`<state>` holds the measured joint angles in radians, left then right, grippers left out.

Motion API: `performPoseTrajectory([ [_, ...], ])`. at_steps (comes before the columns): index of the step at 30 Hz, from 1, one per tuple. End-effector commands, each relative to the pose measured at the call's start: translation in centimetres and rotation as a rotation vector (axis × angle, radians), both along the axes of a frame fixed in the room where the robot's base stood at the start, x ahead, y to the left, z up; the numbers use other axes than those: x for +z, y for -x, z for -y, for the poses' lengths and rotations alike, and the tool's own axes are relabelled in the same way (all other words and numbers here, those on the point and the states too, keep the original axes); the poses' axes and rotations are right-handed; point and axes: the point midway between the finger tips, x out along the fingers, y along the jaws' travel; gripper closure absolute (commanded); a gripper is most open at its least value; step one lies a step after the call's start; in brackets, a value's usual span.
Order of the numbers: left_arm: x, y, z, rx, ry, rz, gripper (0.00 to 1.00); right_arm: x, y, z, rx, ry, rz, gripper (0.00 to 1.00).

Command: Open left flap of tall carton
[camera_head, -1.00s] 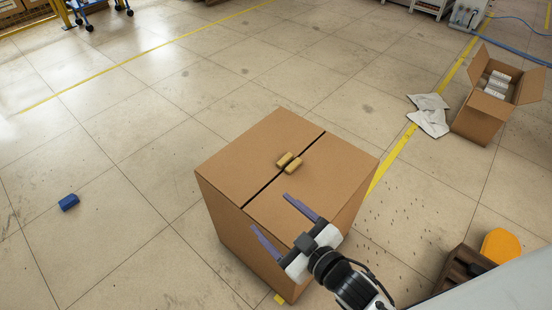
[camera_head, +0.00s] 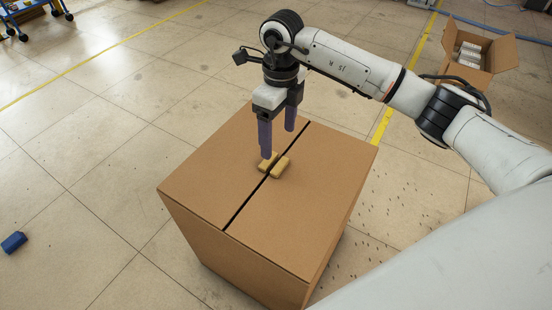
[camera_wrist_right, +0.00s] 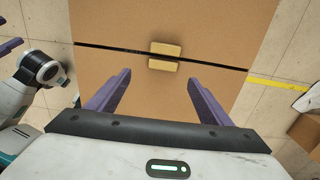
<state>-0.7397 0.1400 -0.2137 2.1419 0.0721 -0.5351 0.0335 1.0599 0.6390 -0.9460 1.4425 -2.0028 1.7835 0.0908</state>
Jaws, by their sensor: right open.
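The tall brown carton (camera_head: 270,270) stands on the floor with its top shut. A dark seam parts the left flap (camera_head: 205,175) from the right flap (camera_head: 310,200). A small tan block sits on each flap at the seam: the left block (camera_head: 267,162) and the right block (camera_head: 281,167). My right gripper (camera_head: 278,145) points down over the carton top, open and empty, its near finger partly in front of the left block. In the right wrist view both blocks lie ahead of the spread fingers (camera_wrist_right: 159,78). A purple finger of my left gripper shows at that view's left edge.
An open carton (camera_head: 480,55) with white boxes stands at the upper right, beyond a yellow floor line. A blue block (camera_head: 14,242) lies on the floor at the far left.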

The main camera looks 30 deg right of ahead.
Motion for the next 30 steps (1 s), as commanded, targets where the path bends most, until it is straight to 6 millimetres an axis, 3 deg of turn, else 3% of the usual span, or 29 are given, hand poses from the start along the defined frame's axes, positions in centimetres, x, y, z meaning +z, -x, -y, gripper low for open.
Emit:
performPoseTrajectory([
  [5, -0.5, 0.2, 0.1, 0.000, 0.003, -0.004, 0.51, -1.4, -0.1, 0.7, -0.007, 0.026, -0.002, 0.27],
  [18, -0.8, 0.0, 0.3, 0.009, 0.022, 0.015, 0.51, -8.9, -0.1, 0.6, -0.006, 0.021, 0.000, 0.27],
  [30, -1.0, 0.4, 0.3, 0.010, 0.027, 0.008, 0.51, -10.0, -0.1, 0.6, -0.005, 0.021, 0.002, 0.27],
])
